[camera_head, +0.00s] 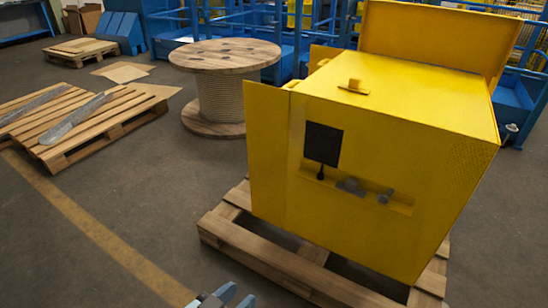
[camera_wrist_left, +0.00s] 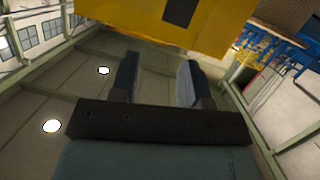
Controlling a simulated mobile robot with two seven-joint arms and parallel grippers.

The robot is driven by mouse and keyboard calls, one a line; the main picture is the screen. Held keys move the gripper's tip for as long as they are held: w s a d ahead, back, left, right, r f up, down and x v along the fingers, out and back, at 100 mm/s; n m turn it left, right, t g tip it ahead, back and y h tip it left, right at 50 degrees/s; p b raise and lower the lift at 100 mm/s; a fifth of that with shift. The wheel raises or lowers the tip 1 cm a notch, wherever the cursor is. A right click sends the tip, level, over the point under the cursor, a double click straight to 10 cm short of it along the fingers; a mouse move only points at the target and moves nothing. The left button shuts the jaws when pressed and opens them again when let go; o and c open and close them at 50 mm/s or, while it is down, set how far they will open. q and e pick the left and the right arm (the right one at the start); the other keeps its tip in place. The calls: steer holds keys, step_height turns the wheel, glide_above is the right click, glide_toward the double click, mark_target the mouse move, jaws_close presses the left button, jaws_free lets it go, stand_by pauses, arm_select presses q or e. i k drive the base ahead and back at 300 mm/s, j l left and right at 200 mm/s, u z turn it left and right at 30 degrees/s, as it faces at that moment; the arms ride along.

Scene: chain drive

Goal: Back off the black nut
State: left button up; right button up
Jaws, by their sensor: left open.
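A yellow machine housing (camera_head: 380,130) stands on a wooden pallet in the head view. Its front has a black square plate (camera_head: 323,144), a small dark knob-like piece (camera_head: 320,175) below it, and grey fittings (camera_head: 350,186) in a slot. I cannot tell which of these small parts is the black nut. My left gripper (camera_head: 236,297) is at the bottom edge of the head view, in front of the pallet and apart from the housing. The left wrist view shows its two blue fingers (camera_wrist_left: 158,78) apart with nothing between them. My right gripper is not in view.
The pallet (camera_head: 270,255) sticks out beneath the housing. A wooden cable spool (camera_head: 220,95) stands behind it to the left. Another pallet (camera_head: 95,120) with grey wrapped pieces lies farther left. Blue railings stand at the back. The floor at the front left is clear.

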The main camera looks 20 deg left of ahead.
mark_target(320, 176)
steer(key=i+j+u, duration=0.15)
steer(key=i+j, duration=0.15)
steer(key=i+j+u, duration=0.15)
steer(key=i, duration=0.3)
steer(key=i+j+u, duration=0.1)
steer(key=i+j, duration=0.35)
steer(key=i, duration=0.15)
steer(key=i+j, duration=0.15)
steer(key=i, duration=0.15)
